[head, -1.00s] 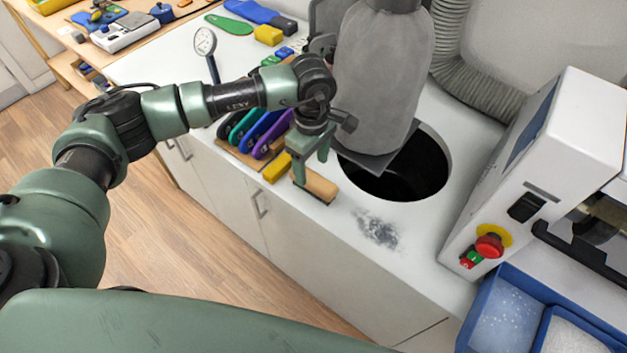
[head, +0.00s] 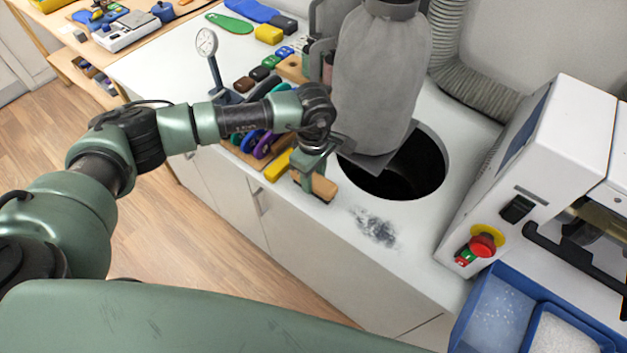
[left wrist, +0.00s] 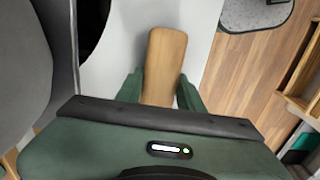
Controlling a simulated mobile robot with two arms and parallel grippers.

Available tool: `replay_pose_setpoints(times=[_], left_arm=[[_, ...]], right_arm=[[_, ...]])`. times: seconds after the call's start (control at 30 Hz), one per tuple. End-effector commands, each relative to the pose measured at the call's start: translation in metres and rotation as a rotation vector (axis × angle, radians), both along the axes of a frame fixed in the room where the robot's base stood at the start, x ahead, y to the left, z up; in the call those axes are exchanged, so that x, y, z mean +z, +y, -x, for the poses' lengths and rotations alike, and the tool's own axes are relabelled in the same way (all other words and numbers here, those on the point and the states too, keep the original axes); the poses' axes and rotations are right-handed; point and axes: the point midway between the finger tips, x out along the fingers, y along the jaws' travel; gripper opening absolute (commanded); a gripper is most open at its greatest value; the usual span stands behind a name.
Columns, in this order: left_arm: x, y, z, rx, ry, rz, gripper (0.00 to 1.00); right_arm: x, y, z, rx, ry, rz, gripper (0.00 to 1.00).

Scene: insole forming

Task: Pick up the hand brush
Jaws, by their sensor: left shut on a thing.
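The hand brush (head: 321,187) has a light wooden back and lies at the front edge of the white bench, left of the dark dust patch. My left gripper (head: 308,180) points down over it and is shut on its wooden body. In the left wrist view the brush (left wrist: 164,58) shows between the two green fingers (left wrist: 160,92), its far end sticking out beyond them. The bristles are hidden, and I cannot tell whether the brush touches the bench. My right gripper is not in view.
A grey dust patch (head: 376,228) lies right of the brush. A round dark opening (head: 400,178) with a grey bag (head: 377,85) above it is behind. A yellow block (head: 278,165) and colored insoles (head: 262,146) sit close left. A white machine (head: 540,160) stands right.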

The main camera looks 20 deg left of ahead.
Motion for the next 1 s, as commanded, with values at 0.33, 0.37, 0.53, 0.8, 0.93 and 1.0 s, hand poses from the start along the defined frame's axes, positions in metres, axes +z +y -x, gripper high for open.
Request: replay_pose_setpoints(times=[0.33, 0.37, 0.53, 0.8, 0.93, 1.0], left_arm=[[0.02, 0.0, -0.001, -0.001, -0.004, 0.001, 0.0], [0.025, 0.0, -0.002, -0.001, -0.005, 0.001, 0.0], [0.064, 0.0, -0.002, -0.002, -0.008, 0.001, 0.0], [0.142, 0.0, -0.001, -0.001, -0.007, 0.001, 0.0], [0.17, 0.0, -0.001, 0.0, -0.005, 0.0, 0.0], [0.181, 0.0, -0.001, 0.0, -0.004, -0.001, 0.0]], right_arm=[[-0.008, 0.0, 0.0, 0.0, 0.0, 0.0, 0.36], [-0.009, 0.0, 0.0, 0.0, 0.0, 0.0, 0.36], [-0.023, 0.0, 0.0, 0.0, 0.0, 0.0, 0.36], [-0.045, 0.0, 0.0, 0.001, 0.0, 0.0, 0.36], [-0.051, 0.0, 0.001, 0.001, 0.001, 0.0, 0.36], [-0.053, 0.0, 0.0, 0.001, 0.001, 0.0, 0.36]])
